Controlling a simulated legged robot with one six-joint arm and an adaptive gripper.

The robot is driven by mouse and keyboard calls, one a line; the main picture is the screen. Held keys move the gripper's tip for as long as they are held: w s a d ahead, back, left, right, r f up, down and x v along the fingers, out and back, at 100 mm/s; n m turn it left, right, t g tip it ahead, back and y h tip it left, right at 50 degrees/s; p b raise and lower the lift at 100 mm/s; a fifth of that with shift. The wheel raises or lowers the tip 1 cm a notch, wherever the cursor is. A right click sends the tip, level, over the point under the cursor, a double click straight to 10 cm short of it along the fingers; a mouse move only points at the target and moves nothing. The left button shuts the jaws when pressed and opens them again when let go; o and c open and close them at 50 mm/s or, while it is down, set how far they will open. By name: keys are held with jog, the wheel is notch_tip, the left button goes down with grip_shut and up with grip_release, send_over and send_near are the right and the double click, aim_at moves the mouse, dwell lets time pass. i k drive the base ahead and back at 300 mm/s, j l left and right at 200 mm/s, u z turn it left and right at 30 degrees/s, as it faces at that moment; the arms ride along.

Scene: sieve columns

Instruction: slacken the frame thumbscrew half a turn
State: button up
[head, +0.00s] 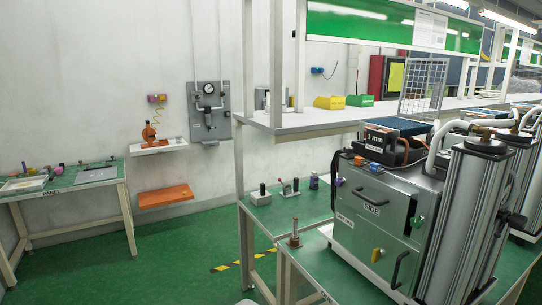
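A grey boxy machine (365,232) labelled SIDE stands on the green-topped bench at the right. A small green knob (417,222) shows on its right side, and a small yellow-green knob (376,255) sits low on its front. A mesh frame (423,85) stands upright behind it. I cannot tell which part, if any of these, is the frame thumbscrew. A box labelled 1 mm (378,140) sits on top of the machine. My gripper is not in view.
Tall silver columns (470,220) with pale hoses stand at the right. A metal post (294,233) stands on the bench corner. The PANEL table (60,188) is at far left. An orange shelf (165,196) hangs on the wall. Green floor (180,250) is open at left.

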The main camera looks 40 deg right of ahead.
aim_at(348, 150)
jog(key=i+z, duration=0.35)
jog(key=i, duration=0.35)
jog(key=i+j+z, duration=0.2)
jog(key=i+z, duration=0.2)
jog(key=i, duration=0.25)
